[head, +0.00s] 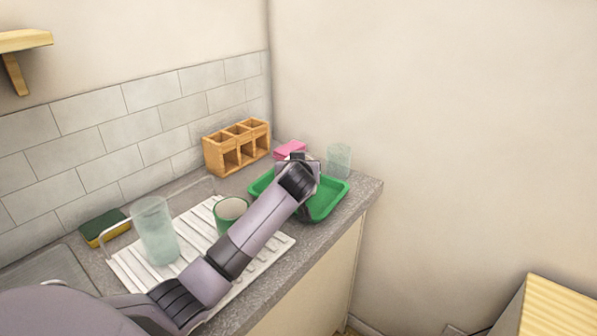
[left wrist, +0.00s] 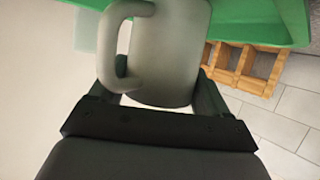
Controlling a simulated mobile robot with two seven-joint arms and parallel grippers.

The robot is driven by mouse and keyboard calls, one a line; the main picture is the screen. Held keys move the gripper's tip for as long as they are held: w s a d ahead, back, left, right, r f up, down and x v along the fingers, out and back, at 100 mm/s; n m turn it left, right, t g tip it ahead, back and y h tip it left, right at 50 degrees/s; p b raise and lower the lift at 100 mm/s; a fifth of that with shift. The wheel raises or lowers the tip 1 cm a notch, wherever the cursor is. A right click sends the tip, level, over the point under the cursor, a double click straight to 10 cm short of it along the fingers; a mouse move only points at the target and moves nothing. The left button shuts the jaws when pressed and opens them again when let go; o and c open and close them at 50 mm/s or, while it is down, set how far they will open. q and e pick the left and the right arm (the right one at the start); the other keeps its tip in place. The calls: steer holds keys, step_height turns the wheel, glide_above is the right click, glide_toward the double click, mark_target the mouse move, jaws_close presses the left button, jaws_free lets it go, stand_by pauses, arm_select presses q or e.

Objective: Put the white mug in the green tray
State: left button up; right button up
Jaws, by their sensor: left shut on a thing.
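The white mug (left wrist: 168,52) shows pale grey in the left wrist view, with its handle on the left of the picture. My left gripper (left wrist: 158,98) is shut on it, one finger on each side of its body. In the head view my left gripper (head: 297,163) is at the green tray (head: 326,204), over its back part, and my arm hides the mug. The tray also shows behind the mug in the left wrist view (left wrist: 235,22). I cannot tell whether the mug touches the tray. My right gripper is in neither view.
A pink object (head: 290,149) and a clear glass (head: 339,160) stand behind the tray. A wooden organizer (head: 236,148) is to its left. A green mug (head: 230,210) and a tall glass (head: 155,231) stand on the white drying rack (head: 132,272). A sponge (head: 104,228) lies farther left.

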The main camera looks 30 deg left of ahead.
arm_select(q)
steer(key=shift+f, duration=0.55)
steer(key=shift+f, duration=0.15)
steer(key=o, duration=1.2)
